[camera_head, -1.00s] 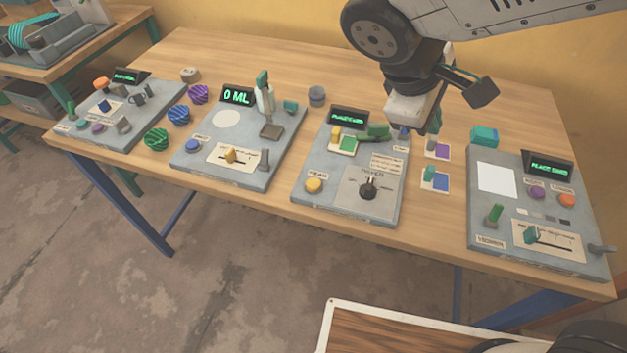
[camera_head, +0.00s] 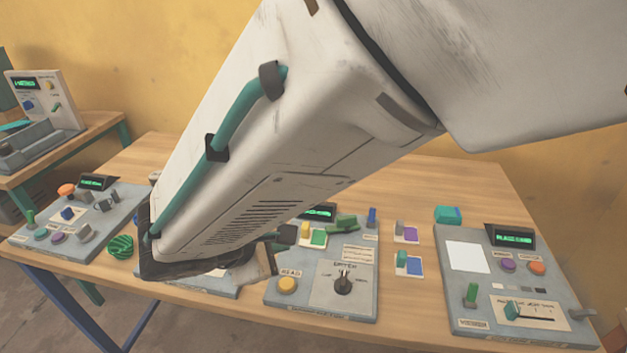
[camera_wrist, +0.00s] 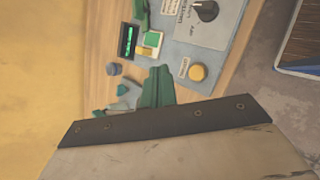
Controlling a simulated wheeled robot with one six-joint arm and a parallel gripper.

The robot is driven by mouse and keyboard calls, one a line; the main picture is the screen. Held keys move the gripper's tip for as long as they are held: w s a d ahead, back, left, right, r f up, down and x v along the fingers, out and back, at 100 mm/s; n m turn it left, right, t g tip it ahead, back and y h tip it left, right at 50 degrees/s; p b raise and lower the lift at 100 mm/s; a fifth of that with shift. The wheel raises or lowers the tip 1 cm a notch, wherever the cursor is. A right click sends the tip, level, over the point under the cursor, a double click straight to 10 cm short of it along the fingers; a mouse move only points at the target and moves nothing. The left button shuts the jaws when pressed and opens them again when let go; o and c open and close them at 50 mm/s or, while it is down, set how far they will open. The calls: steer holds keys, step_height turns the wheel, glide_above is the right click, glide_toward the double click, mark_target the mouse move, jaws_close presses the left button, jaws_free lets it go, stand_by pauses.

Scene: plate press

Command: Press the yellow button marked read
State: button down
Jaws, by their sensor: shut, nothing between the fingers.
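The yellow button (camera_head: 287,285) is a round cap at the front left of a grey panel (camera_head: 318,308), with a small label above it. It also shows in the wrist view (camera_wrist: 198,73), uncovered. My gripper's green fingers (camera_wrist: 158,88) are shut and empty in the wrist view, to the left of and slightly below the button in the picture, apart from it. In the head view my arm hides most of the gripper, whose end is just left of the button's panel. I cannot tell the fingers' height above the table.
The panel also carries a black knob (camera_head: 343,282), a green screen (camera_head: 318,212) and a green lever (camera_head: 345,222). Two small cards with blocks lie right of it. Another panel (camera_head: 465,325) stands at the right. My arm covers much of the panel to the left.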

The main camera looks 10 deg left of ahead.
mark_target(282, 286)
steer(key=shift+f, duration=4.1)
steer(key=shift+f, duration=0.1)
steer(key=shift+f, duration=0.3)
steer(key=shift+f, duration=0.4)
steer(key=shift+r, duration=0.85)
steer(key=shift+r, duration=2.5)
